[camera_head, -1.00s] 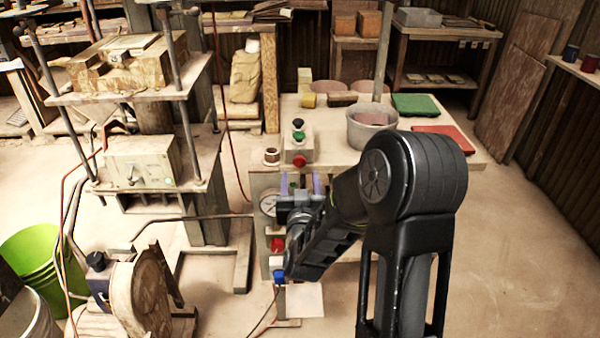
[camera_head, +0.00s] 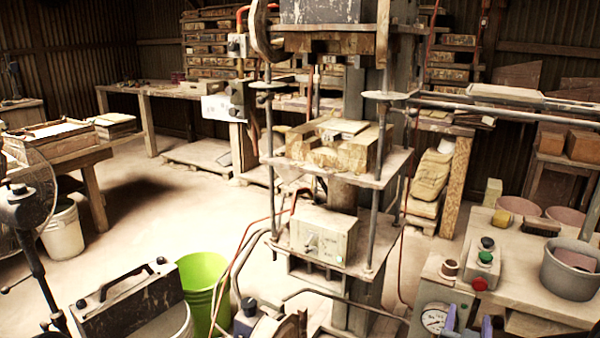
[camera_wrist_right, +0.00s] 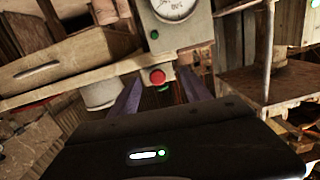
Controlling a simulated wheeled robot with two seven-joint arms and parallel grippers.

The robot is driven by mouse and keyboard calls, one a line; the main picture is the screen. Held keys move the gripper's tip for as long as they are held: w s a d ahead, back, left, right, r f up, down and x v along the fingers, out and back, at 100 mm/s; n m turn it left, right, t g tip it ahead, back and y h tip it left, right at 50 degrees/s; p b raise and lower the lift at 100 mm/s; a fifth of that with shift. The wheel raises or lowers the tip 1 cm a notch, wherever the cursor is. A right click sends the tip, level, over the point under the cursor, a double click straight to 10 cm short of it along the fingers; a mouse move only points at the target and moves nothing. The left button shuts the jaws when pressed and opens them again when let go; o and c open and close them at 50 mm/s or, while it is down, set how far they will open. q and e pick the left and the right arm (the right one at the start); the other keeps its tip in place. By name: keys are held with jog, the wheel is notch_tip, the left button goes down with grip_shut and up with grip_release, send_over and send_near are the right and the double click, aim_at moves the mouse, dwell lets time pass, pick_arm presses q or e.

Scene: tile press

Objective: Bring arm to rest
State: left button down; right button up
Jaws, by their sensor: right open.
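My right gripper (camera_head: 467,323) shows at the bottom right of the head view, where only its two purple fingers reach into the picture. They stand just right of the round pressure gauge (camera_head: 434,317) on the control panel. In the right wrist view, the two purple fingers of this gripper (camera_wrist_right: 160,95) are spread apart with nothing held between them. A red button (camera_wrist_right: 156,77) shows beyond the gap, and the gauge (camera_wrist_right: 172,6) is above it. I cannot tell the exact distance to the panel. My left gripper is in neither view.
The tall tile press (camera_head: 372,165) stands in the middle. A bench with a button box (camera_head: 482,270) and a grey pot (camera_head: 570,270) is at the right. A green bucket (camera_head: 203,285) and a fan (camera_head: 25,190) are at the left. Open floor (camera_head: 190,215) lies behind them.

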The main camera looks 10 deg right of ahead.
jog(key=s+a+f+n+g+y+p, duration=0.3)
jog(key=a+f+g+y, duration=0.5)
jog(key=a+f, duration=1.15)
jog(key=s+a+f+n+g+y+p, duration=0.1)
jog(key=s+a+f+y, duration=0.1)
jog(key=s+a, duration=0.3)
jog(key=s+a+f+n+g+y+p, duration=0.1)
jog(key=s+a+f, duration=0.3)
jog(key=s, duration=0.4)
jog(key=s+a+f+g+y+p, duration=0.1)
jog(key=s+a+f+g+y, duration=0.2)
jog(key=s+a, duration=0.3)
jog(key=shift+s+a+f+n, duration=0.35)
jog(key=shift+s+f+n, duration=0.05)
jog(key=shift+s, duration=0.1)
jog(key=shift+d, duration=0.1)
